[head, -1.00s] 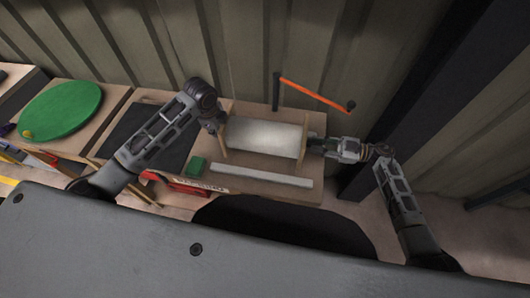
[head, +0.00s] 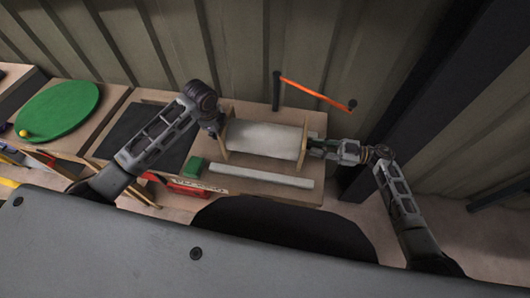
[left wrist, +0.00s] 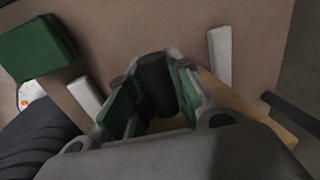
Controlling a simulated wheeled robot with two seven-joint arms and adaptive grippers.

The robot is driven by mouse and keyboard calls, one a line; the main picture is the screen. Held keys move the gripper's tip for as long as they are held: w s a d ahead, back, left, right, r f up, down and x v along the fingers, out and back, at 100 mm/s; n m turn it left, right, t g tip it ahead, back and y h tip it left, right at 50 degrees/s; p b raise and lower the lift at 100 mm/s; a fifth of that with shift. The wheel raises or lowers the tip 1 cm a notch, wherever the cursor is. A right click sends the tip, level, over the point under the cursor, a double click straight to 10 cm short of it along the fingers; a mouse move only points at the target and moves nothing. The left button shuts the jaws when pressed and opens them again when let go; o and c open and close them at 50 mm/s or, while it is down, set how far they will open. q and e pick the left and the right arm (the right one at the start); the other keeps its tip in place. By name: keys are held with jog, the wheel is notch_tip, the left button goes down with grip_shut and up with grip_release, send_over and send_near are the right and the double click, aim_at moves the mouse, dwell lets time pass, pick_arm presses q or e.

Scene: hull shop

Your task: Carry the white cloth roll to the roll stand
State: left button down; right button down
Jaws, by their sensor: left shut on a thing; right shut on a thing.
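The white cloth roll (head: 264,138) lies level between two upright wooden end plates of the roll stand (head: 223,143) on the right part of the bench. I cannot tell whether the roll's ends rest in the stand or hang just above it. My left gripper (head: 215,128) is at the roll's left end. The left wrist view shows its green-padded fingers (left wrist: 152,95) shut around the dark core end (left wrist: 158,82), with a wooden plate close by. My right gripper (head: 319,148) is at the right end, just outside the right plate, shut on that end; its fingertips are partly hidden.
A pale bar (head: 262,176) and a green block (head: 196,167) lie in front of the roll. A dark post with an orange arm (head: 315,92) stands behind. A dark mat (head: 135,128) and a green disc (head: 60,110) lie left. A dark column (head: 422,88) stands right.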

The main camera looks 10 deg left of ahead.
pick_arm(q)
jog(key=shift+f+b, duration=0.45)
jog(key=shift+b, duration=0.05)
pick_arm(e)
jog(key=shift+f, duration=0.4)
pick_arm(q)
jog(key=c, duration=1.3)
grip_release()
pick_arm(e)
jog(key=c, duration=1.3)
grip_release()
jog(key=shift+c, duration=0.2)
pick_arm(q)
jog(key=shift+s+r, duration=0.25)
jog(key=shift+r, duration=1.05)
jog(key=shift+s+r, duration=0.3)
jog(key=shift+r, duration=1)
jog(key=shift+s+r, duration=0.25)
jog(key=shift+r, duration=1.05)
pick_arm(e)
jog(key=shift+o, duration=0.2)
jog(key=shift+f, duration=0.1)
jog(key=shift+d, duration=0.1)
jog(key=d, duration=1.2)
pick_arm(q)
jog(key=shift+s, duration=0.15)
pick_arm(e)
jog(key=shift+s, duration=0.15)
